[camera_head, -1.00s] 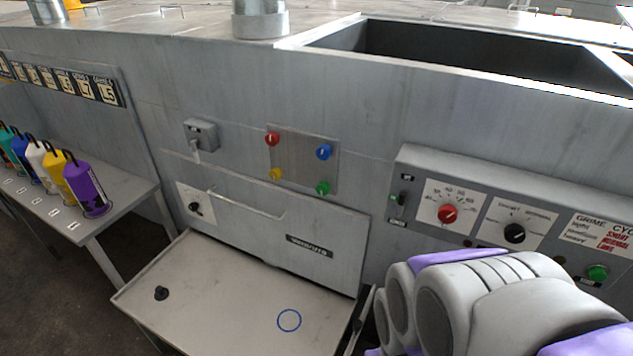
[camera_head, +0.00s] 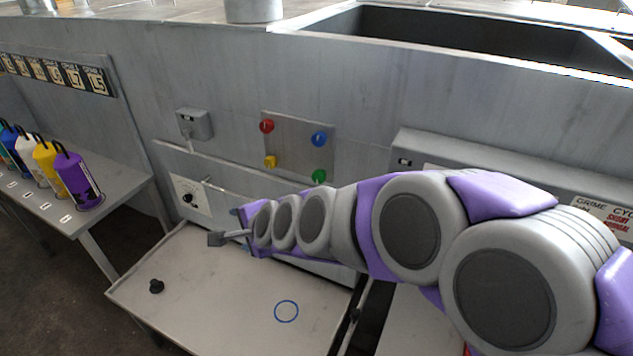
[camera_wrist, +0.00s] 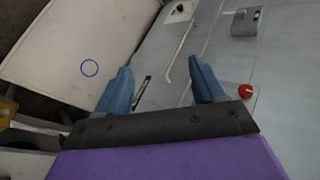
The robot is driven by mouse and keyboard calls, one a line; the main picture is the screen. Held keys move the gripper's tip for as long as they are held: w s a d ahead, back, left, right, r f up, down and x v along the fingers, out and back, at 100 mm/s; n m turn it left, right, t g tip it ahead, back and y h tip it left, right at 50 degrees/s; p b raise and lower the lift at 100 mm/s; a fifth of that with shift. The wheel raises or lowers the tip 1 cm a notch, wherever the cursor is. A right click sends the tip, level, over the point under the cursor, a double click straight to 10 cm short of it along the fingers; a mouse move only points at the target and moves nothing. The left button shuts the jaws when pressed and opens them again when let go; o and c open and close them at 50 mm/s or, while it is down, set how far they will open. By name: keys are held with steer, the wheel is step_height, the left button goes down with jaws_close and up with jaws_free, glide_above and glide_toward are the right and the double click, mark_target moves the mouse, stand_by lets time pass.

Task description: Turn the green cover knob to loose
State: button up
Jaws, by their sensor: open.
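The green knob (camera_head: 319,176) sits at the lower right of a square metal plate on the grey machine front, just above my arm. It is not visible in the wrist view. On the same plate are a red knob (camera_head: 267,126), a blue knob (camera_head: 319,138) and a yellow knob (camera_head: 270,162). A red knob (camera_wrist: 246,91) also shows in the wrist view, beside my right finger. My gripper (camera_wrist: 160,66) is open and empty, its blue fingers apart. In the head view it is left of and below the green knob, in front of the drop-down panel.
A grey switch box (camera_head: 194,124) and a black dial (camera_head: 188,198) are to the left. Colored bottles (camera_head: 75,180) stand on a side table.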

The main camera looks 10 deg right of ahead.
steer(key=w+a+f+m+t+h, duration=0.15)
steer(key=w+m+t, duration=0.25)
steer(key=w+m, duration=0.45)
steer(key=m+t+h+b, duration=0.3)
steer(key=m+h, duration=1.1)
steer(key=m, duration=0.5)
glide_toward(317, 179)
steer(key=b+x, duration=0.1)
steer(key=x, duration=0.9)
steer(key=shift+c, duration=0.4)
steer(key=c, duration=1)
